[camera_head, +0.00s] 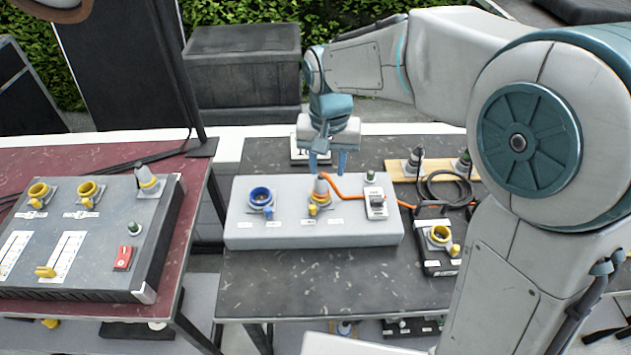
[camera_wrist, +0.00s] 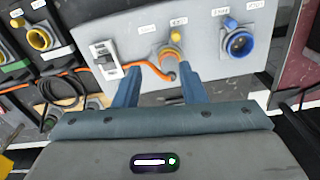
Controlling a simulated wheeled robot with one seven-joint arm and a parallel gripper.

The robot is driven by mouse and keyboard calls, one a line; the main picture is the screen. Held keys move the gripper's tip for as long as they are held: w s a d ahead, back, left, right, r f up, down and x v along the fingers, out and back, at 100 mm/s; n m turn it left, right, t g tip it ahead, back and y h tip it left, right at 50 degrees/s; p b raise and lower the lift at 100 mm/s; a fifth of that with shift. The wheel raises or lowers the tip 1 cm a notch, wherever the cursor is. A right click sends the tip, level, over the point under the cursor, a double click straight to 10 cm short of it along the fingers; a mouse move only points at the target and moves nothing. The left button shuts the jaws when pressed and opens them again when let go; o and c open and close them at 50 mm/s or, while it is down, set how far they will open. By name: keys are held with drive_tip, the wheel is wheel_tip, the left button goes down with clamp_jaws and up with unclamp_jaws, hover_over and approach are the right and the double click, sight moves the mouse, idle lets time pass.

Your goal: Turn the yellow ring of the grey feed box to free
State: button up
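The light grey feed box (camera_head: 285,236) lies on the middle table. A small yellow knob (camera_head: 313,210) sits beside the ring. An orange cable (camera_head: 349,197) runs from the plug area to the right. My gripper (camera_head: 327,170) is open and empty, pointing down just above the plug. The label text is too small to read surely.
A dark grey box (camera_head: 100,230) with yellow sockets and a red switch lies on the left red table. A black box (camera_head: 436,262) with a yellow socket, and a coiled black cable (camera_head: 445,187), lie to the right. The front of the middle table is clear.

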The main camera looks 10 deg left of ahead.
sight(312, 207)
drive_tip(key=a+f, duration=0.1)
drive_tip(key=f, duration=0.3)
drive_tip(key=a+f+p, duration=0.1)
drive_tip(key=f, duration=0.4)
drive_tip(key=a+f+p, duration=0.1)
drive_tip(key=f, duration=0.4)
drive_tip(key=shift+w, duration=0.1)
drive_tip(key=shift+c, duration=0.3)
clamp_jaws()
